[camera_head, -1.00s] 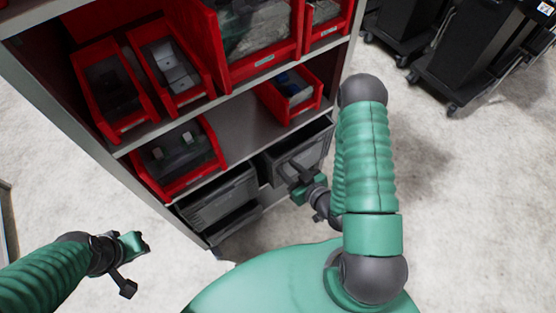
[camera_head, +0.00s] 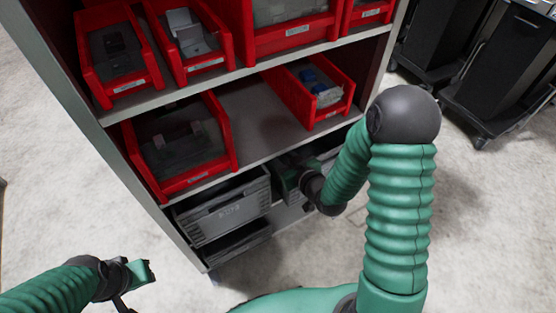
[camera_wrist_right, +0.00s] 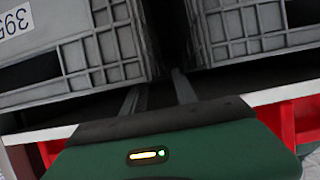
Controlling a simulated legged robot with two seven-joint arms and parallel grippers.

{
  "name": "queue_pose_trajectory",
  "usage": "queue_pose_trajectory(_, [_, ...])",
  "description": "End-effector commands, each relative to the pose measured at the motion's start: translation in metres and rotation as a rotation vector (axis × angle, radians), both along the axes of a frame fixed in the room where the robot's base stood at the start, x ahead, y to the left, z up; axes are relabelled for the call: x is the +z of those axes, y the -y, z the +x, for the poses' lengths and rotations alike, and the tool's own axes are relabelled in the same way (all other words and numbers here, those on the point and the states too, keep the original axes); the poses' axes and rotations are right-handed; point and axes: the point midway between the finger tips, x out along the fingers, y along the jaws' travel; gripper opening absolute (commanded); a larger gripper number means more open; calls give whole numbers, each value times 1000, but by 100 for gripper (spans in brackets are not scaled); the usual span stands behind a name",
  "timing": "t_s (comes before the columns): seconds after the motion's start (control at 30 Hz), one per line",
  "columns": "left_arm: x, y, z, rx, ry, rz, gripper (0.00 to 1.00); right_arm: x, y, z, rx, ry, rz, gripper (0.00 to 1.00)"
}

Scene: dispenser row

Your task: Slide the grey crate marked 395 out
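The grey crate marked 395 (camera_wrist_right: 85,55) fills the left of the right wrist view, its white label upside down at the upper left. In the head view it is mostly hidden behind my right gripper (camera_head: 290,172). This gripper is at the lower shelf front, by the gap between two grey crates. In the right wrist view its two thin fingers (camera_wrist_right: 157,90) are apart, near the crate's corner; I cannot tell whether they touch it. My left gripper (camera_head: 138,272) is low at the left, away from the shelf; its finger opening is unclear.
Another grey crate (camera_head: 228,210) sits to the left on the same level, also in the right wrist view (camera_wrist_right: 255,30). Red bins (camera_head: 180,150) fill the shelves above. Dark carts (camera_head: 515,70) stand at the upper right. Floor at right is clear.

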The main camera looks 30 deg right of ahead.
Motion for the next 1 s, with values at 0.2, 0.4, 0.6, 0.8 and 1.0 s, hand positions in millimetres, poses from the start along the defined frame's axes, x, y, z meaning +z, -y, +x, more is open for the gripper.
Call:
queue_pose_trajectory(0.2, [-5, 0, 0, -1, 0, 0, 29, -9, -2, 21, 1, 0, 0, 35])
queue_pose_trajectory(0.4, [-5, 0, 0, -1, 0, 0, 29, -9, -2, 23, 1, 0, 0, 35])
queue_pose_trajectory(0.6, [-5, 0, 0, 0, 0, 0, 29, -9, -2, 23, 1, 0, 0, 23])
queue_pose_trajectory(0.8, [-5, 0, 0, -1, 0, 0, 29, -9, -2, 23, 1, -1, 0, 0])
queue_pose_trajectory(1.0, [-5, 0, 0, -1, -1, 0, 29, -10, -2, 22, 0, -1, 0, 0])
